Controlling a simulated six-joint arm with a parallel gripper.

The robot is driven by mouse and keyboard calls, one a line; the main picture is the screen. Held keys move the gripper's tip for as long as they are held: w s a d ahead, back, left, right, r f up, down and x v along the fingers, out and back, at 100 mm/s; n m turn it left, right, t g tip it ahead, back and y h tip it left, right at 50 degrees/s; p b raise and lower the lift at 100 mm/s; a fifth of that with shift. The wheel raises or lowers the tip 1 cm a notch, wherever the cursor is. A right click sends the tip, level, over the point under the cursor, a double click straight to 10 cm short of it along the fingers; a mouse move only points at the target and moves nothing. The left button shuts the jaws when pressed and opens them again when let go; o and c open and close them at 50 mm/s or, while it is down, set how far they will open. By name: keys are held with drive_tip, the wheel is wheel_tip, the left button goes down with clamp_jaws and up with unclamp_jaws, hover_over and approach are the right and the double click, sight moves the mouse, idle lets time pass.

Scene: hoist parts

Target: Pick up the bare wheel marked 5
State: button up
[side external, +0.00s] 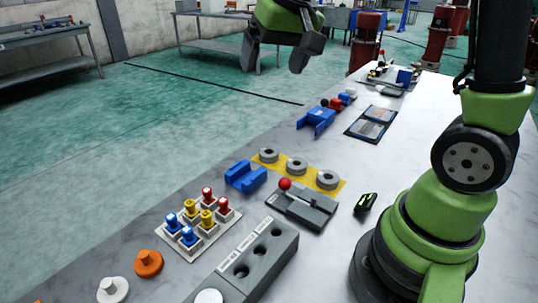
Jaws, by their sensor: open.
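Three grey ring-shaped wheels lie in a row on a yellow strip (312,179) on the table: a left wheel (268,159), a middle wheel (296,170) and a right wheel (328,184). Any numbers on them are too small to read, so I cannot tell which is marked 5. My gripper (276,59) is at the top of the picture, high above the table and apart from the wheels. Its jaws are spread and empty.
Close to the wheels are a blue bracket (245,177), a grey block with a red-knobbed lever (302,207) and a tray of coloured pegs (199,238). A grey block with holes (245,268) is in front. Dark panels (371,123) lie behind; bare tabletop is at right.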

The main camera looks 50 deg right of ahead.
drive_tip(key=w+d+f+g, duration=0.2)
drive_tip(key=w+d+f, duration=0.45)
drive_tip(key=f, duration=0.35)
drive_tip(key=m+g, duration=0.1)
approach(269, 149)
drive_tip(key=f, duration=0.1)
drive_tip(key=a+f, duration=0.1)
drive_tip(key=f, duration=0.1)
drive_tip(key=shift+s+a+f+h, duration=0.15)
drive_tip(key=shift+s+f+h, duration=0.1)
drive_tip(key=shift+h, duration=0.15)
drive_tip(key=f, duration=0.5)
drive_tip(key=shift+w+f, duration=0.3)
drive_tip(key=shift+f, duration=0.05)
drive_tip(key=shift+c, duration=0.2)
drive_tip(key=shift+r, duration=0.1)
drive_tip(key=c, duration=1.1)
drive_tip(key=shift+c, duration=0.2)
